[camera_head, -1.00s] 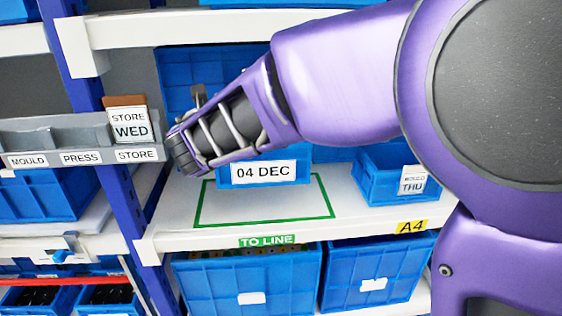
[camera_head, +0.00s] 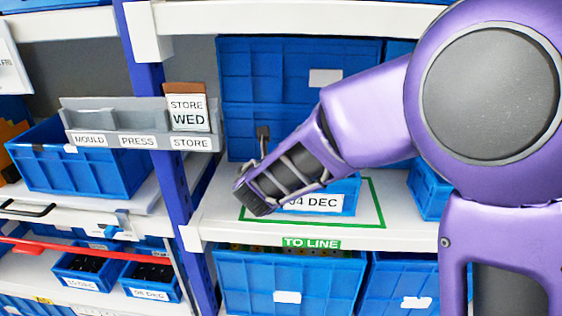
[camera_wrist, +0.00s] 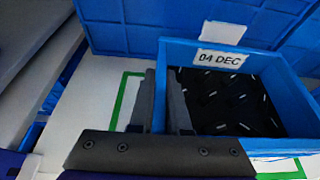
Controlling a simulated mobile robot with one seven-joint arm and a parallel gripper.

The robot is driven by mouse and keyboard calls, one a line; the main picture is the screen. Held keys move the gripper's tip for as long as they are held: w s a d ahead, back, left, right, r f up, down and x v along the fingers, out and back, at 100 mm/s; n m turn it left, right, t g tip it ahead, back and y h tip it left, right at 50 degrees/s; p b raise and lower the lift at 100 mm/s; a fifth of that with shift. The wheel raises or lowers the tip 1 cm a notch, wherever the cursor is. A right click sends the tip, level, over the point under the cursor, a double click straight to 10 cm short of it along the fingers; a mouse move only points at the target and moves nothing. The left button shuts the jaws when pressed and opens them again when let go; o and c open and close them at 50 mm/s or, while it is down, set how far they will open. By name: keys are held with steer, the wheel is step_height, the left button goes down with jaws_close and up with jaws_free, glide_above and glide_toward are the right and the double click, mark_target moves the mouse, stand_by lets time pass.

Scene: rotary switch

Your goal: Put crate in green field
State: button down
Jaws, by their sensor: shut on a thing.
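The small blue crate (camera_head: 350,196) labelled 04 DEC is over the green-outlined field (camera_head: 382,207) on the white shelf. My forearm and wrist hide its left part in the head view. In the wrist view the crate (camera_wrist: 293,105) has dark parts inside, and the green outline (camera_wrist: 119,98) runs to its left. My gripper (camera_wrist: 160,98) is shut on the crate's left wall, one finger inside and one outside. The crate looks level and inside the outline; I cannot tell whether its base touches the shelf.
Large blue crates (camera_head: 240,85) stand behind the field. Another small blue crate (camera_head: 428,190) sits right of it. A blue post (camera_head: 172,195) and a grey label holder (camera_head: 140,138) are at left. Blue crates (camera_head: 285,268) fill the shelf below the TO LINE label (camera_head: 311,243).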

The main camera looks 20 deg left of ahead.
steer(key=shift+f, duration=0.1)
steer(key=c, duration=0.9)
jaws_free()
steer(key=shift+r, duration=0.25)
steer(key=v, duration=1.2)
steer(key=shift+s, duration=0.1)
